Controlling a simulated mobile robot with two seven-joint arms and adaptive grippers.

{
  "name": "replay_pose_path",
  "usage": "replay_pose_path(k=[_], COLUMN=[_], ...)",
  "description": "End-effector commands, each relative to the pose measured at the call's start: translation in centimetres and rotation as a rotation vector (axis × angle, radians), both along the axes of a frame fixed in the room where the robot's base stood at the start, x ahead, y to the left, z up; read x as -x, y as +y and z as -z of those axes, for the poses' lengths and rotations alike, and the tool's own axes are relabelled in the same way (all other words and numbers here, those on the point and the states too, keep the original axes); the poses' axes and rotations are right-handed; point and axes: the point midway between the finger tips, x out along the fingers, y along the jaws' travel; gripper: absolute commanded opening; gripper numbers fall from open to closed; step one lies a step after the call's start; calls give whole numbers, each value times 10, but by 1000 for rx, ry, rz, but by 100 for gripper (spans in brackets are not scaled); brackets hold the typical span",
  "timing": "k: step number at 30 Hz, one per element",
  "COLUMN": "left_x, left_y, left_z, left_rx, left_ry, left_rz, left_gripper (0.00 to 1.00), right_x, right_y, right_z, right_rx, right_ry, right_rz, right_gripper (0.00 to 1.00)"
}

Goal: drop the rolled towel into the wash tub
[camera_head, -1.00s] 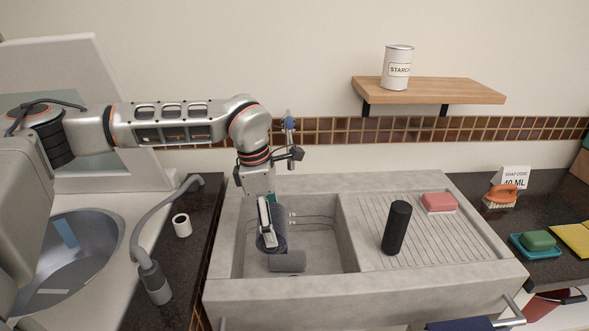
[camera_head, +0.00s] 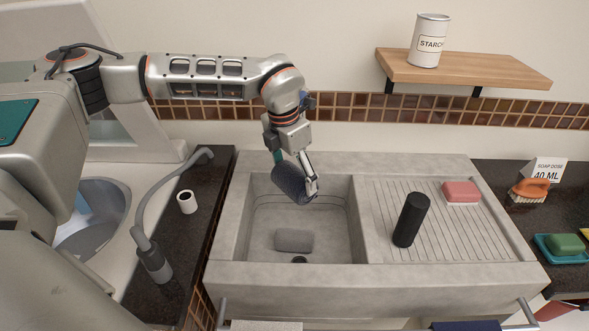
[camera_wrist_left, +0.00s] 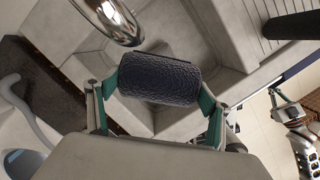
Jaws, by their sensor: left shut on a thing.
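A dark blue-grey rolled towel (camera_head: 288,184) is held in my left gripper (camera_head: 300,180), above the back part of the left stone basin (camera_head: 340,245), the likely wash tub. It hangs tilted. In the left wrist view the towel (camera_wrist_left: 160,79) lies crosswise between the two green-sided fingers, which press on its ends. A grey roll (camera_head: 293,240) lies on the basin floor, next to a dark drain spot. In the left wrist view, what looks like my right gripper (camera_wrist_left: 284,105) shows small at the right edge; its fingers are unclear.
A chrome faucet (camera_wrist_left: 112,20) shows close to the towel. A white cup (camera_head: 187,202) stands on the left counter.

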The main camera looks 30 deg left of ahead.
Motion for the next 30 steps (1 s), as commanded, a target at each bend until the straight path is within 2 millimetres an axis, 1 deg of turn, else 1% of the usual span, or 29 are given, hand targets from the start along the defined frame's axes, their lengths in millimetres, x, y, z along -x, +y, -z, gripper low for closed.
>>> replay_pose_path(k=[1, 3, 9, 13, 20, 21, 22, 23, 30], left_x=[0, 0, 0, 0, 0, 0, 0, 0, 0], left_y=[0, 0, 0, 0, 0, 0, 0, 0, 0], left_z=[8, 18, 38, 42, 41, 41, 41, 41, 41], left_rx=[0, 0, 0, 1, 0, 0, 0, 0, 0], left_ry=[1, 1, 1, 0, 0, 0, 0, 0, 1], left_rz=[0, 0, 0, 0, 0, 0, 0, 0, 0], left_gripper=[57, 57, 57, 57, 57, 90, 97, 99, 99], right_x=[0, -2, -12, -14, -14, -14, -14, -14, -12], right_y=[2, 6, 18, 20, 19, 19, 18, 18, 17], right_z=[4, 5, -4, -4, -5, -4, -4, -4, 0], right_rx=[-3, -8, -23, -26, -25, -25, -23, -23, -21], right_ry=[-3, -12, -53, -59, -58, -58, -58, -58, -51], right_rz=[-3, -10, -35, -38, -37, -37, -36, -36, -35], right_gripper=[0, 0, 0, 0, 0, 0, 0, 0, 0])
